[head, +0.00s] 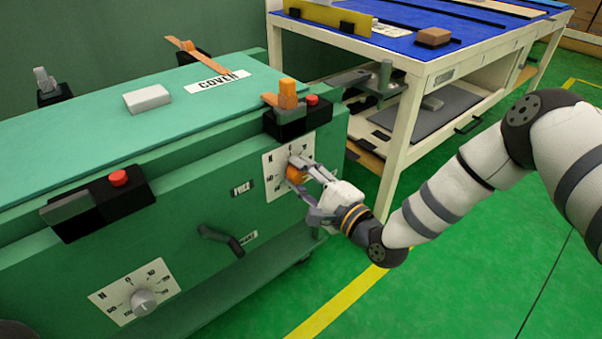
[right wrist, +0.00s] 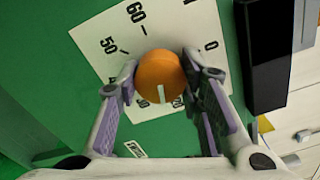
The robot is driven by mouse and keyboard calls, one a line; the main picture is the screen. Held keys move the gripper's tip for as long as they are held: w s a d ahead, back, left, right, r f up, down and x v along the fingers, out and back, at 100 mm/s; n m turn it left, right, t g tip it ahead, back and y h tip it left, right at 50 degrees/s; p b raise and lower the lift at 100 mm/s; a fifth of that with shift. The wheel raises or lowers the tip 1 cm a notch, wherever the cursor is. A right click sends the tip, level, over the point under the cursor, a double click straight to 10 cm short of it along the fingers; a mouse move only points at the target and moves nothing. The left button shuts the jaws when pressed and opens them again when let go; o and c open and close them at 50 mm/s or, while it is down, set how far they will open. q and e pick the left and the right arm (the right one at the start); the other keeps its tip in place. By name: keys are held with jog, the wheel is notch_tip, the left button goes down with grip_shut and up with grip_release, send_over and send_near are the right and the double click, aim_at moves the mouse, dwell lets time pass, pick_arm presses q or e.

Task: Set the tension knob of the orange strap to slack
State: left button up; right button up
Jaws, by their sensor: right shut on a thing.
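The orange tension knob (head: 295,174) sits on a white dial plate (head: 271,188) on the green case's front, near its right end. My right gripper (head: 304,180) reaches it from the right. In the right wrist view the round knob (right wrist: 158,70) is between the two fingers, which are shut on its sides. Its white pointer line points toward the bottom of that picture. The dial plate (right wrist: 100,30) shows 60, 50 and 0; other marks are partly hidden by knob and fingers. The orange strap (head: 200,57) lies over the cover; an orange piece (head: 288,93) stands in the buckle above the dial. My left gripper is out of view.
A grey knob (head: 143,301) on a second dial is at lower left. Black buckles with red buttons (head: 118,178) (head: 312,100) sit on the case edge. A dark lever (head: 222,240) juts out between the dials. A blue-topped bench (head: 400,130) stands behind right.

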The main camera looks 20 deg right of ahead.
jog(key=n+p, duration=0.1)
jog(key=n, duration=0.4)
jog(key=shift+r+n+p, duration=0.15)
jog(key=shift+n+p, duration=0.15)
jog(key=n+p, duration=0.1)
jog(key=n, duration=0.4)
jog(key=shift+n+p, duration=0.3)
jog(key=shift+p, duration=0.1)
jog(key=n+p, duration=0.1)
jog(key=n, duration=0.3)
jog(key=shift+r, duration=0.1)
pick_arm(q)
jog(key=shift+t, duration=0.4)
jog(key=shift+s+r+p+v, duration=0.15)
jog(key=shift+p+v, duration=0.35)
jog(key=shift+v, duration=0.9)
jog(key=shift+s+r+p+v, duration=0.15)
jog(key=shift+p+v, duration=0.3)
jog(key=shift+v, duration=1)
pick_arm(e)
jog(key=shift+n, duration=2.7)
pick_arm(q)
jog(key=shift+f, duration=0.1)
pick_arm(e)
jog(key=o, duration=1.2)
jog(key=shift+c, duration=0.2)
